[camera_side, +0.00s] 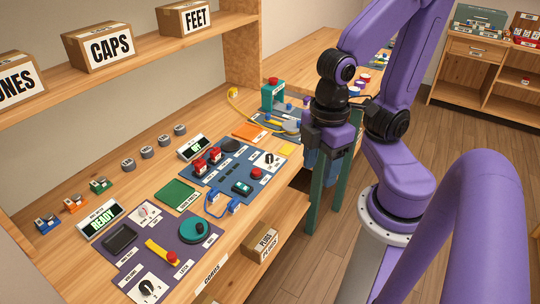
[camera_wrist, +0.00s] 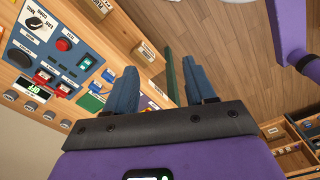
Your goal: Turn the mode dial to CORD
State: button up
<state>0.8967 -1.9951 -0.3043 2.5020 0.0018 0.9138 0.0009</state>
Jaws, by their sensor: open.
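A white plate with a black-and-grey dial (camera_side: 268,159) sits at the right of the blue panel. In the wrist view this dial (camera_wrist: 34,22) is at the upper left, with small labels around it; its setting is too small to read surely. A second dial (camera_side: 148,287) is on the purple panel at the front; which one is the mode dial I cannot tell. My gripper (camera_side: 317,172) points down beyond the bench's front edge, right of the blue panel and apart from both dials. Its two blue fingers are apart in the wrist view (camera_wrist: 163,85), with nothing held between them.
Near the first dial are a red button (camera_side: 256,172), red switches (camera_side: 207,160) and a lit display (camera_side: 194,147). A teal disc (camera_side: 194,229) and a READY display (camera_side: 100,218) are further left. A shelf with labelled boxes (camera_side: 98,46) hangs above. Green posts stand beside my gripper.

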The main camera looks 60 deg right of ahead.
jog(key=w+m, duration=0.7)
jog(key=w, duration=0.3)
jog(key=m, duration=1.9)
send_over(269, 156)
notch_tip(269, 156, down, 3)
notch_tip(269, 156, down, 18)
jog(key=shift+d+r, duration=0.15)
jog(key=shift+r, duration=0.1)
grip_shut()
